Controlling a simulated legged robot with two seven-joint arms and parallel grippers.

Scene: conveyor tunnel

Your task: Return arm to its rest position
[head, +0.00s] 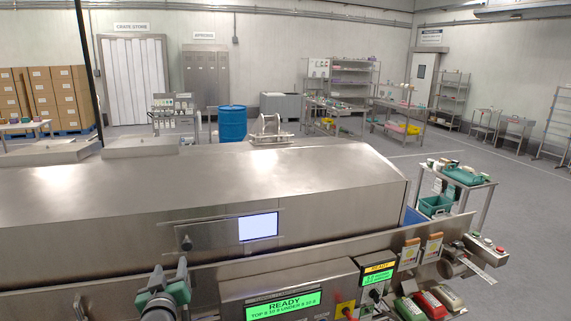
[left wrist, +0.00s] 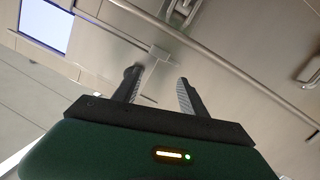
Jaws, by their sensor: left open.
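My left gripper (head: 168,277) shows at the lower left of the head view, raised in front of the steel conveyor tunnel (head: 330,180). In the left wrist view its two fingers (left wrist: 157,88) are apart, with nothing between them. The tunnel's steel side, with a latch or handle and a rail, lies beyond the fingertips; I cannot tell the exact distance. My right gripper does not show in either view.
A control panel with a green READY display (head: 284,305) stands to the right of my left gripper. Red and green items (head: 432,305) lie at the lower right. A cart with a green bin (head: 435,205) stands past the tunnel's right end. Open floor lies beyond.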

